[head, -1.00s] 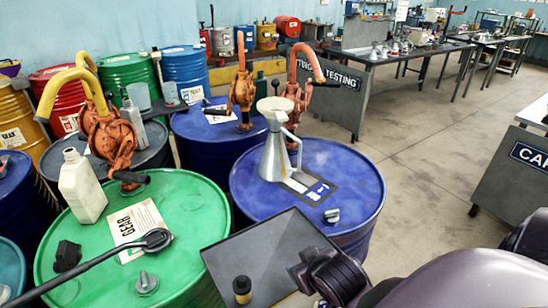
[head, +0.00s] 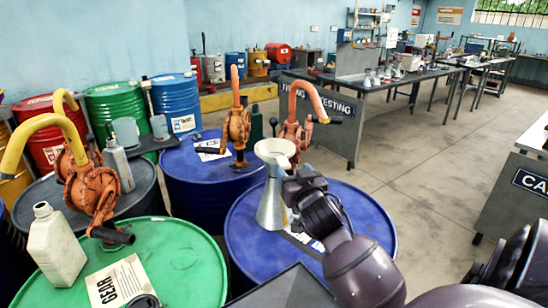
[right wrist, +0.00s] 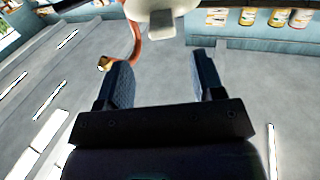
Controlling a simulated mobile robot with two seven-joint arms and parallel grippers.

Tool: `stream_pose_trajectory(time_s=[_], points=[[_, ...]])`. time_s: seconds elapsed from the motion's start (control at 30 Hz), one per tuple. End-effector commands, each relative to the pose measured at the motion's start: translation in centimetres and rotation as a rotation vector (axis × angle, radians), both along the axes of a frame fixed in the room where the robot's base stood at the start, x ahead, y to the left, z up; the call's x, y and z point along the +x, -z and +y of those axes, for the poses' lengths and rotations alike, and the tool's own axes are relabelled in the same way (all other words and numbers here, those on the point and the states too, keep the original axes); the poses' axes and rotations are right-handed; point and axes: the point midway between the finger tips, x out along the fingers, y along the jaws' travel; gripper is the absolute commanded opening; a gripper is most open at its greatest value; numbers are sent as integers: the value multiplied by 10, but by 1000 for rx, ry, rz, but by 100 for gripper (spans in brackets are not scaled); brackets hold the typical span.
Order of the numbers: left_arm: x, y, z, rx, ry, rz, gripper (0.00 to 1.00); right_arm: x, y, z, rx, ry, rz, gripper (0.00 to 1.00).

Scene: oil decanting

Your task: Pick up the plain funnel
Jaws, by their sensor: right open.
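A pale shape at the top edge there, beyond the fingertips, looks like the funnel's top (right wrist: 150,8). Whether a finger touches the funnel cannot be told. My left gripper is not in view.
Orange hand pumps (head: 236,128) stand on drums behind the funnel. A green drum (head: 185,260) at left carries a cream jug (head: 56,248) and a paper label (head: 122,283). A testing bench (head: 330,115) stands behind. Open floor (head: 430,160) lies to the right.

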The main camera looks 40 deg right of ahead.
Motion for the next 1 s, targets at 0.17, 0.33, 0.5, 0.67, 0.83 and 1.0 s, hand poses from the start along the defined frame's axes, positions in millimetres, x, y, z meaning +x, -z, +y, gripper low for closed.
stream_pose_trajectory(time_s=[0.17, 0.33, 0.5, 0.67, 0.83, 1.0], points=[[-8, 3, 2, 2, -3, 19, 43, 23, -1, -10, -1, 0, 2, 62], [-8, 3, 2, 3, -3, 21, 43, 31, 0, -15, 0, 0, 2, 62], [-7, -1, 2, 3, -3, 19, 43, 45, 2, -19, 0, 0, 4, 62], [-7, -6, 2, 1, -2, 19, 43, 65, 4, -26, -1, -1, 4, 62], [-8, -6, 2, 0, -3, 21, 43, 78, 5, -32, 0, 0, 4, 62], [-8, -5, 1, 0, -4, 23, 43, 80, 5, -33, 1, 0, 2, 62]])
